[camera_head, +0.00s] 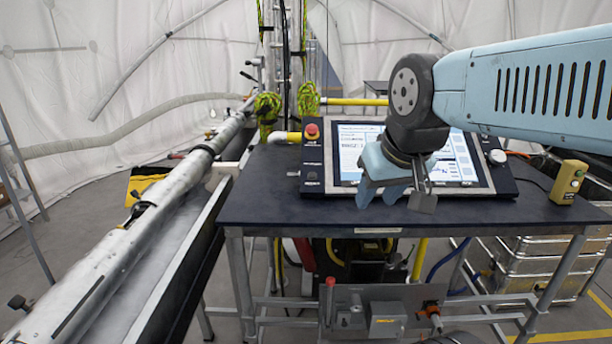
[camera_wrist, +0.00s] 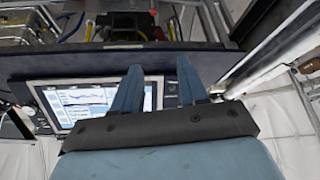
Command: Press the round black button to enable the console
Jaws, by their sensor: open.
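The console (camera_head: 490,183) is a dark tilted panel with a lit screen on the table. Its left strip carries a red knob (camera_head: 312,130) at the top and a small round black button (camera_head: 312,176) lower down. My gripper (camera_head: 379,196) is open and empty, in front of the lower left part of the screen and right of the button. It hides part of the screen. In the wrist view the scene is upside down; my two blue fingers (camera_wrist: 160,75) stand apart, with the screen (camera_wrist: 75,118) between and left of them. I cannot tell the gap to the console.
The dark table (camera_head: 280,205) bears the console, a silver knob (camera_head: 497,157) at the console's right and a yellow control box (camera_head: 568,182). A long white tube (camera_head: 150,220) runs along the left. Yellow-green rope bundles (camera_head: 267,106) hang behind. The table's front left is clear.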

